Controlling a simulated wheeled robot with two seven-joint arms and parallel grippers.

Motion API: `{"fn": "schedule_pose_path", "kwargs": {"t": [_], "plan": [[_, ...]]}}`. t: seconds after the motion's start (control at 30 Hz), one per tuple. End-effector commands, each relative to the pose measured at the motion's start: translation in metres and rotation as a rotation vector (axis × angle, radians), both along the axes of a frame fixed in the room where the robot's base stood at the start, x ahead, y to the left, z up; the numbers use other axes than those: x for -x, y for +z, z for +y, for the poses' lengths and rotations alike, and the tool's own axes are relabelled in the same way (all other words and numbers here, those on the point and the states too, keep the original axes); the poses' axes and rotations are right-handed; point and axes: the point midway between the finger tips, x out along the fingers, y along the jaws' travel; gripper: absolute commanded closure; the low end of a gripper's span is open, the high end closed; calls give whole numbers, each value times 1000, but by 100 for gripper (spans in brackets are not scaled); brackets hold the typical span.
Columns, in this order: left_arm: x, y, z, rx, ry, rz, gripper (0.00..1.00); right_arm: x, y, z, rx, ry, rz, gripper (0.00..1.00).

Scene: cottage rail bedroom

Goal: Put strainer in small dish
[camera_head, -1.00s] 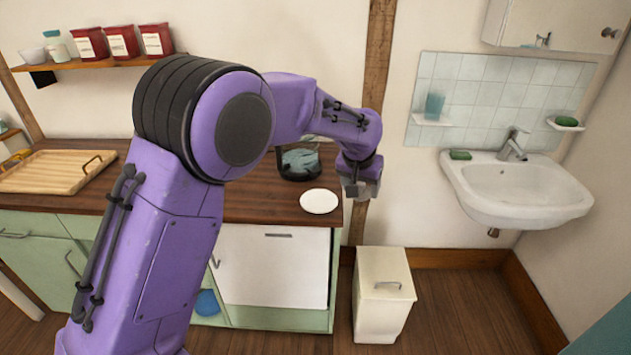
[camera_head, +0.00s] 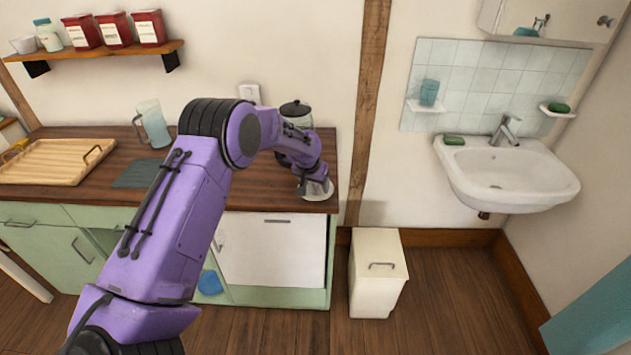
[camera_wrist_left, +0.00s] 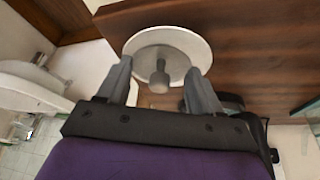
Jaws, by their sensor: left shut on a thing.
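The small dish (camera_head: 312,196) is a round white plate near the right end of the brown counter, partly covered by my left gripper (camera_head: 315,184) in the head view. It also shows in the left wrist view (camera_wrist_left: 202,50). The strainer (camera_wrist_left: 160,76), a grey disc with a knob, shows between my left fingertips (camera_wrist_left: 160,84). My left gripper is shut on it, with the dish behind it. I cannot tell whether the strainer touches the dish. My right gripper is out of view.
A glass jar with a dark lid (camera_head: 296,112) stands close behind the arm. A pitcher (camera_head: 152,124), a dark mat (camera_head: 142,173) and a wooden tray (camera_head: 50,162) are further left. The counter's right edge is close to the dish. A white bin (camera_head: 377,280) stands below.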

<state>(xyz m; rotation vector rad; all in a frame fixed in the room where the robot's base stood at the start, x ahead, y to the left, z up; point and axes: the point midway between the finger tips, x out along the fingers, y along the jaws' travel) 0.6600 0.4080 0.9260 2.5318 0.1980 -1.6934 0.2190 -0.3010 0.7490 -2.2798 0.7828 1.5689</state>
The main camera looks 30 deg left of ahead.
Motion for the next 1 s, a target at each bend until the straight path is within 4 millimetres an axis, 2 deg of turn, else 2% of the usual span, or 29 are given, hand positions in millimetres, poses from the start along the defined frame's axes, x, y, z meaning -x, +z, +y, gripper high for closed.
{"fn": "schedule_pose_path", "kwargs": {"t": [0.73, 0.77, 0.8, 0.83, 1.0], "plan": [[0, -13, -1, 1, 0, -1, 64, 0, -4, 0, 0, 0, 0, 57], [0, -13, -1, 1, 0, -1, 25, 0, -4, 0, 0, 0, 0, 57], [0, -13, -1, 1, 0, -1, 12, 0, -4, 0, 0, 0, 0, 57], [0, -13, -1, 1, 0, 0, 9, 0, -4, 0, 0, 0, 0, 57], [0, -13, -1, 1, 0, 0, 9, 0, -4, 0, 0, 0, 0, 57]]}}
